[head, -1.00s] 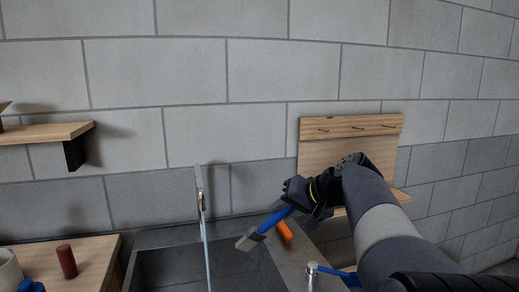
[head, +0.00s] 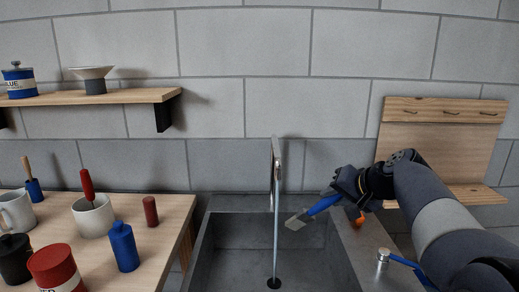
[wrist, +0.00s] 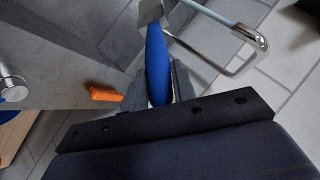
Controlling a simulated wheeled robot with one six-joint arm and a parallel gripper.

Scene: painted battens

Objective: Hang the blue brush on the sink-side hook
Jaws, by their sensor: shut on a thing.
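The blue brush (head: 322,205) has a blue handle and a pale grey head that points down and left over the right part of the sink. My gripper (head: 348,187) is shut on its handle, which also shows between the fingers in the wrist view (wrist: 157,65). A wooden board (head: 432,148) on the wall at the right carries three small dark hooks in a row along its top. The hook nearest the sink (head: 407,111) is the left one and looks empty. The brush is left of the board and lower than the hooks, apart from them.
The grey sink (head: 230,235) has a tall tap (head: 276,160) just left of the brush. An orange object (head: 359,219) and a metal-topped item (head: 383,256) are on the right counter. Mugs and bottles crowd the left wooden counter (head: 172,208). A shelf (head: 125,98) hangs above.

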